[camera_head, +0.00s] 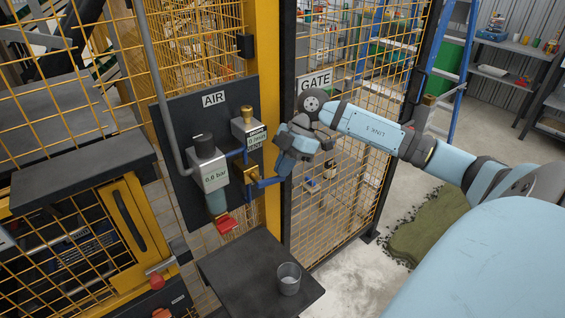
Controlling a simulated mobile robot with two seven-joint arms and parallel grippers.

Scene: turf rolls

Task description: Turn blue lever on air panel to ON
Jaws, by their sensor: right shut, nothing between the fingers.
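The dark air panel (172,114) with an "AIR" label is mounted beside the yellow post. A blue lever (266,184) sticks out to the right, roughly level, from a brass valve at the panel's lower right. My right gripper (283,168) comes in from the right, in front of the panel's right edge. It is shut and empty, with its fingertips pointing down just above the lever's outer end. I cannot tell whether they touch it. No ON or OFF marking is readable. My left gripper is not in view.
A dark shelf (240,272) with a glass cup (289,278) stands below. The mesh gate (352,190) is close behind my right arm.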

